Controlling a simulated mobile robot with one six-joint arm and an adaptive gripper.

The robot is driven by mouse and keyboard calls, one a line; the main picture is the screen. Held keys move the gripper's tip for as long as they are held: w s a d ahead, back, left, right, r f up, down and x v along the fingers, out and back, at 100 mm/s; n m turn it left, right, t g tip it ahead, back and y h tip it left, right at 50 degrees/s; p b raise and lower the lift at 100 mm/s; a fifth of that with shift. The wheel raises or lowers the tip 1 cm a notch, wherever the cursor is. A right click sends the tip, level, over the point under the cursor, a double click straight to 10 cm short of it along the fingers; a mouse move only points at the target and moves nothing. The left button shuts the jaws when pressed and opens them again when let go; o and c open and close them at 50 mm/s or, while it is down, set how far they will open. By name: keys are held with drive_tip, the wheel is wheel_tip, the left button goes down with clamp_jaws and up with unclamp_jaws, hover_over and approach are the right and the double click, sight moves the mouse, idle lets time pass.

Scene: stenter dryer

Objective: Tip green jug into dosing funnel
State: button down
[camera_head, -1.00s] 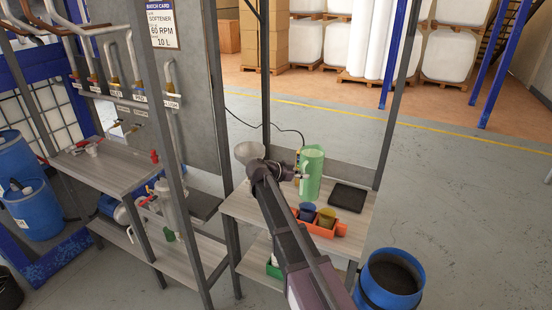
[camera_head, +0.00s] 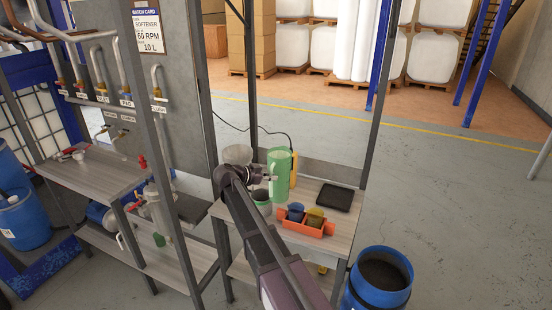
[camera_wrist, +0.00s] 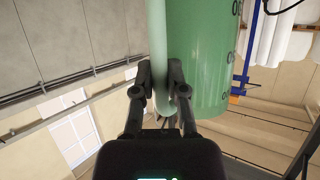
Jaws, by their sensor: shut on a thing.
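The green jug (camera_head: 280,174) is upright above the left part of the wooden bench in the head view. My gripper (camera_head: 270,178) is at its left side. In the wrist view, my gripper (camera_wrist: 160,80) is shut on the pale green handle, with the jug's green body (camera_wrist: 205,55) just to the right. I cannot tell whether the jug's base clears the bench. A pale grey, bowl-like vessel (camera_head: 238,154), possibly the dosing funnel, stands left of the jug, partly behind my arm. A grey cup-like vessel (camera_head: 262,202) with a green edge is below my gripper.
An orange caddy (camera_head: 307,226) with blue and yellow cups sits at the bench front. A black tray (camera_head: 335,197) lies on the right. A yellow object (camera_head: 293,164) stands behind the jug. Metal posts (camera_head: 367,130) flank the bench. A blue drum (camera_head: 380,280) stands front right.

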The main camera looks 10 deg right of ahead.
sight(283, 176)
drive_tip(key=shift+d+f+b, duration=0.15)
drive_tip(key=shift+f+b, duration=0.45)
drive_tip(key=shift+f, duration=0.05)
drive_tip(key=shift+r, duration=0.2)
